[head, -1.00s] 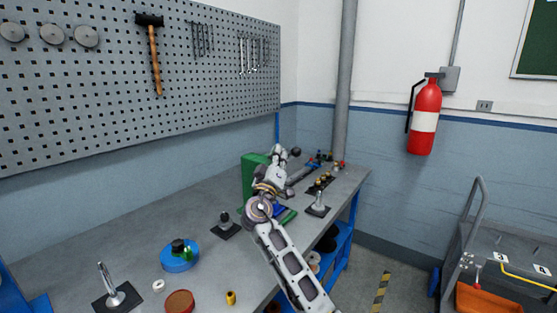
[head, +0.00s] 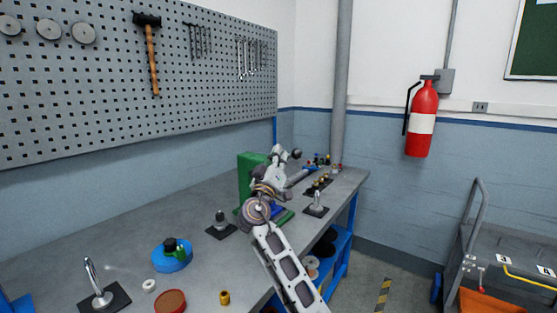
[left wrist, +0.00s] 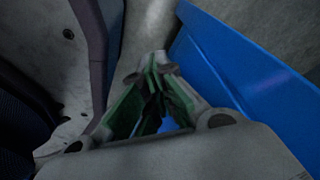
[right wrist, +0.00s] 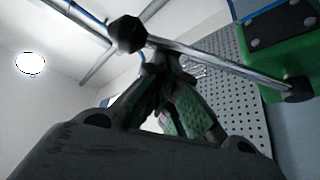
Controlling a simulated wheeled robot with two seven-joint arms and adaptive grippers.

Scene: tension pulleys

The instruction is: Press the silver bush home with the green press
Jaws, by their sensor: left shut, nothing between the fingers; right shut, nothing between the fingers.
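The green press (head: 249,172) stands on the far part of the bench, partly behind my right arm. Its upper green body (right wrist: 285,45) is at the top right of the right wrist view. A metal lever bar (right wrist: 215,62) with a dark knob (right wrist: 128,33) crosses that view just beyond the fingertips. My right gripper (head: 282,155) is shut and empty beside the press, close to the lever; contact cannot be told. My left gripper (left wrist: 160,85) is shut and empty, beside a blue panel (left wrist: 240,70). I cannot make out the silver bush; my right arm hides part of the press.
On the bench are a dark-based post (head: 219,222), a blue round holder (head: 172,258), a white ring (head: 149,286), a red-brown disc (head: 170,302), a brass bush (head: 225,297) and silver posts on black plates (head: 316,204). Small parts (head: 320,160) crowd the far end.

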